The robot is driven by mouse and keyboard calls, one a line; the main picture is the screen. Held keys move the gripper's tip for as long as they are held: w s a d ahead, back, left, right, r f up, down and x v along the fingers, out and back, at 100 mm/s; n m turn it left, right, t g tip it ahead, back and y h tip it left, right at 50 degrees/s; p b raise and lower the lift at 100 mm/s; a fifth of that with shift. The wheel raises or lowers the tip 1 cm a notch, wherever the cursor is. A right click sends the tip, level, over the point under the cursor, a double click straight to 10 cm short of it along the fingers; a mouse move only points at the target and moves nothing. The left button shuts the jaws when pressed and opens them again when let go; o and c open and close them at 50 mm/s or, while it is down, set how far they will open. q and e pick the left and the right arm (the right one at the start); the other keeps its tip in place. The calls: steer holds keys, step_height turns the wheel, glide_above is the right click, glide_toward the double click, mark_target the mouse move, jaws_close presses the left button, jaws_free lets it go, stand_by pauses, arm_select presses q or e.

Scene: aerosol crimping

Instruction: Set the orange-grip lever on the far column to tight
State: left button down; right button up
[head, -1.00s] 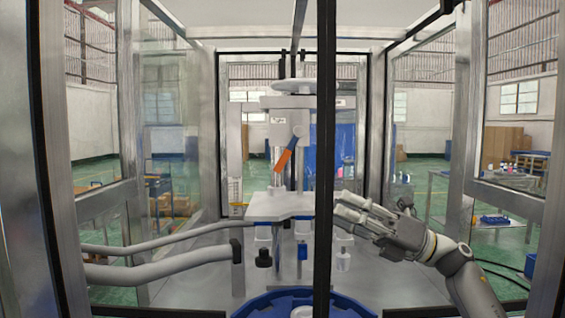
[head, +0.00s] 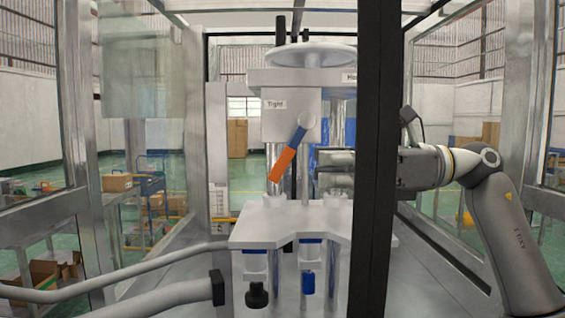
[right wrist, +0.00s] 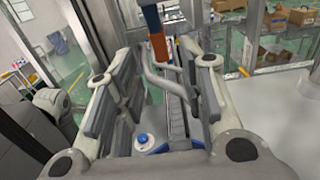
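The lever (head: 297,137) is on the far column, with a blue shank and an orange grip (head: 282,165). It hangs from a grey pivot, tilted down and to the left. A "Tight" label (head: 274,104) is on the column, up and left of the pivot. My right gripper (head: 322,159) is level with the grip and to its right, partly hidden by the dark post. In the right wrist view its fingers (right wrist: 152,68) are spread, and the orange grip (right wrist: 158,46) shows beyond and between them, nearer the right finger. My left gripper is out of view.
A dark upright post (head: 375,160) stands in front of my right arm. A pale plate (head: 275,228) lies below the lever. A second label (head: 349,77) is partly hidden behind the post. A grey hose (head: 150,265) runs at the lower left.

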mark_target(282, 167)
steer(key=a+p, duration=0.1)
steer(key=a, duration=0.5)
steer(key=shift+a, duration=0.9)
steer(key=shift+c, duration=0.4)
jaws_close()
